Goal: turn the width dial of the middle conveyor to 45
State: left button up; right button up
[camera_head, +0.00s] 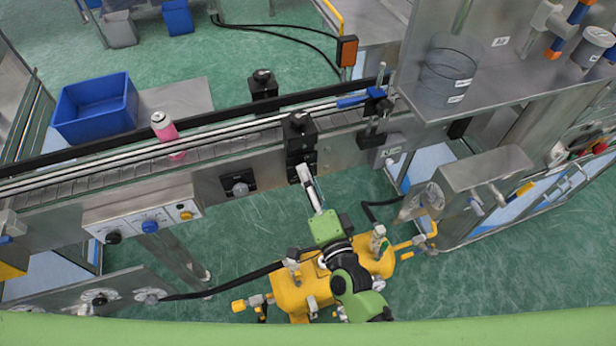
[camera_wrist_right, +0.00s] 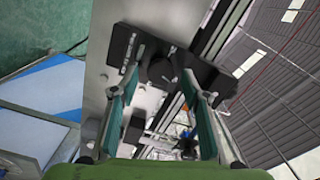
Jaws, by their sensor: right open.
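My right gripper (camera_head: 308,184) reaches up from the bottom of the head view to the front of the middle conveyor (camera_head: 215,165). Its fingers are apart in front of a black block (camera_head: 302,140) on the conveyor's front rail. In the right wrist view the open gripper (camera_wrist_right: 158,78) has a round black knob (camera_wrist_right: 161,70) between and beyond its fingertips. The knob sits by a black plate with white print (camera_wrist_right: 127,52), too small to read. I cannot tell whether the fingers touch the knob. The dial's setting is not readable. My left gripper is not in view.
A grey knob on a black plate (camera_head: 239,184) and a control panel with coloured knobs (camera_head: 145,222) are to the left. A pink can (camera_head: 164,127) stands on the belt. A yellow tank (camera_head: 300,292) is below my arm; a steel cabinet (camera_head: 487,170) is at right.

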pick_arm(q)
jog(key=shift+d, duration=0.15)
pick_arm(e)
jog(key=v, duration=1.1)
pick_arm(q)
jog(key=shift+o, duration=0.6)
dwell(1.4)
